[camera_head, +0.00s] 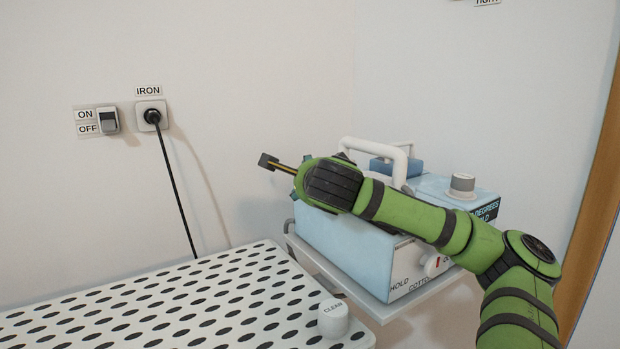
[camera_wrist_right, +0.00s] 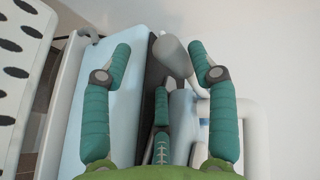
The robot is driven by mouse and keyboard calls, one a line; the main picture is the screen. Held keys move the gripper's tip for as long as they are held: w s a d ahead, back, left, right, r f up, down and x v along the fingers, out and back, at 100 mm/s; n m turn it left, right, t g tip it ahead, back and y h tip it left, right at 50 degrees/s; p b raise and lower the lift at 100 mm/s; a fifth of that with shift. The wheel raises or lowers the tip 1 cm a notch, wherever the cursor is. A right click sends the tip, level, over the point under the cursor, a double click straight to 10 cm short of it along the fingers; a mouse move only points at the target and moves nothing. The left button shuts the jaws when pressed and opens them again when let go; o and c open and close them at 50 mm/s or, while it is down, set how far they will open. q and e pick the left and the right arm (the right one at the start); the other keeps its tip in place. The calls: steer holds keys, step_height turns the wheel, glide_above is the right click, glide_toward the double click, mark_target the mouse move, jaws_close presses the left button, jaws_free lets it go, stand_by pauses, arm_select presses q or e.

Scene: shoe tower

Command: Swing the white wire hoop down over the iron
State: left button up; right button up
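A thick white hoop (camera_head: 378,147) stands up behind my right wrist, over the light-blue iron station; I take it to be the white wire hoop. It also shows in the right wrist view as a bent white tube (camera_wrist_right: 254,118) at the right. The iron is mostly hidden behind my arm; a blue part (camera_head: 398,167) shows beside the hoop. My right gripper (camera_wrist_right: 160,62) is open, pointing down over the station. A grey rounded piece (camera_wrist_right: 172,56) shows between its fingers, and I cannot tell whether they touch it. My left gripper is out of view.
The station's pale-blue body (camera_head: 350,250) sits on a grey shelf with a knob (camera_head: 462,186) at the right. A perforated board (camera_head: 190,300) lies at the left. A black cord (camera_head: 172,175) hangs from the wall socket (camera_head: 151,115). A switch (camera_head: 108,121) is beside it.

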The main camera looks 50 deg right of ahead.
steer(key=shift+r, duration=0.15)
steer(key=v, duration=1.2)
